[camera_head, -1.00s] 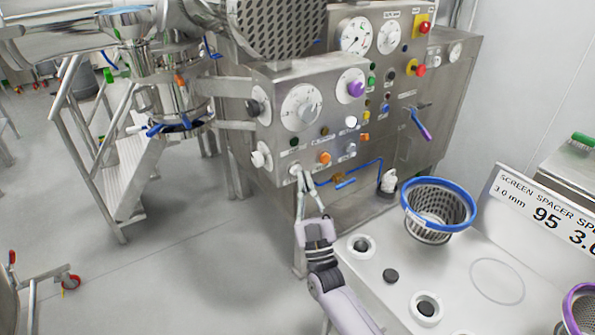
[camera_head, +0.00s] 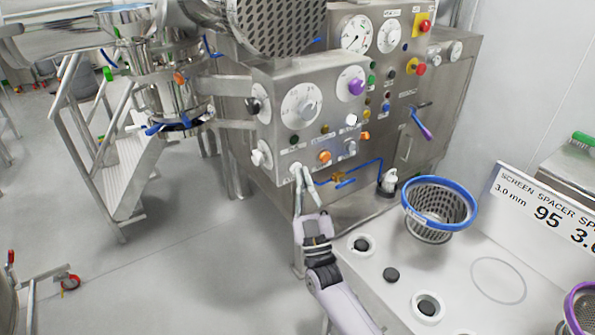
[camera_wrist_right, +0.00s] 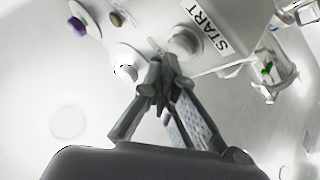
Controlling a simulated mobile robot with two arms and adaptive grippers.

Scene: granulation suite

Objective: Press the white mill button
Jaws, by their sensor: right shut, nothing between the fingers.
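A white button (camera_head: 296,168) sits at the lower left of the front control box, low on its face. In the right wrist view a pale round button (camera_wrist_right: 186,41) stands beside a START label (camera_wrist_right: 209,27). My right gripper (camera_head: 302,172) is shut and empty, its fingertips at the lower white button and partly covering it. In the right wrist view its closed fingertips (camera_wrist_right: 164,72) lie just below the button; I cannot tell whether they touch it. Another white button (camera_head: 351,120) sits higher on the box. My left gripper is not in view.
An orange button (camera_head: 324,157), a grey knob (camera_head: 350,148) and a white side knob (camera_head: 260,155) are close by. A blue-rimmed basket (camera_head: 438,208) stands on the white counter (camera_head: 470,262).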

